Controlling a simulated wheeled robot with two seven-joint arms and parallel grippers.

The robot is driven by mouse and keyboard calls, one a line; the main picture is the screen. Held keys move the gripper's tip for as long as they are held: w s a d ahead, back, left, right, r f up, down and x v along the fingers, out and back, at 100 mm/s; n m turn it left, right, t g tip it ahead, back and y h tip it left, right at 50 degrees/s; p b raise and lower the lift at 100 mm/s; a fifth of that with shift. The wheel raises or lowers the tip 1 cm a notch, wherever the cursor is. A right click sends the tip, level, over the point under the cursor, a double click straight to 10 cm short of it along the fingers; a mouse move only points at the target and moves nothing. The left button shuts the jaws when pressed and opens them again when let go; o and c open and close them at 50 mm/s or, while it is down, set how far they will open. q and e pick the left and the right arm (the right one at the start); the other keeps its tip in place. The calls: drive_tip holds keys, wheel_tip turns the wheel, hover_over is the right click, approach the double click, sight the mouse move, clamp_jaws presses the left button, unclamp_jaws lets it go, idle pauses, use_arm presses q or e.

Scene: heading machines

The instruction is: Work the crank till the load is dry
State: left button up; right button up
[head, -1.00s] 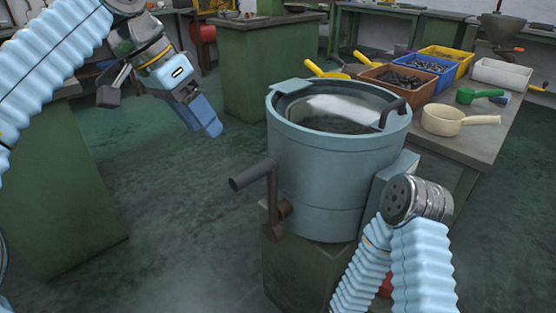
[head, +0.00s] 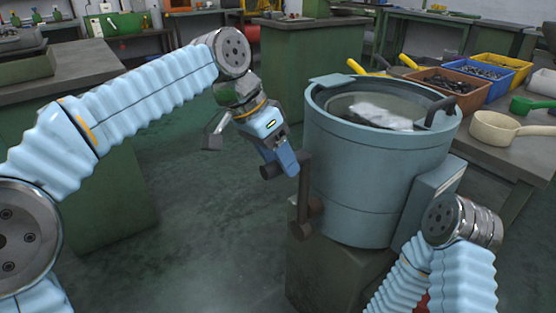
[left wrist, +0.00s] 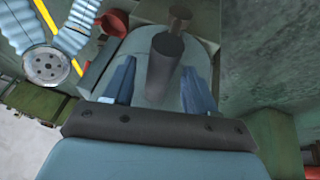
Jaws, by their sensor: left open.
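A blue-grey tub (head: 350,180) stands on a green pedestal, its top open. A pale, glossy load (head: 381,116) shows inside; whether it is wet I cannot tell. On the tub's left side a dark crank arm (head: 304,190) points up and carries a cylindrical handle (head: 268,171) sticking out left. My left gripper (head: 287,163) is at this handle and partly covers it. In the left wrist view the handle (left wrist: 164,68) lies between the two spread blue fingers (left wrist: 160,85); contact is not clear. My right arm comes in at lower right; its gripper is hidden.
A bench (head: 528,152) at the right holds a cream pan (head: 494,128), a green scoop (head: 528,105) and coloured bins of parts. Green cabinets stand at left and behind. The floor (head: 215,225) left of the tub is clear.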

use_arm(q)
clamp_jaws()
idle(0.4)
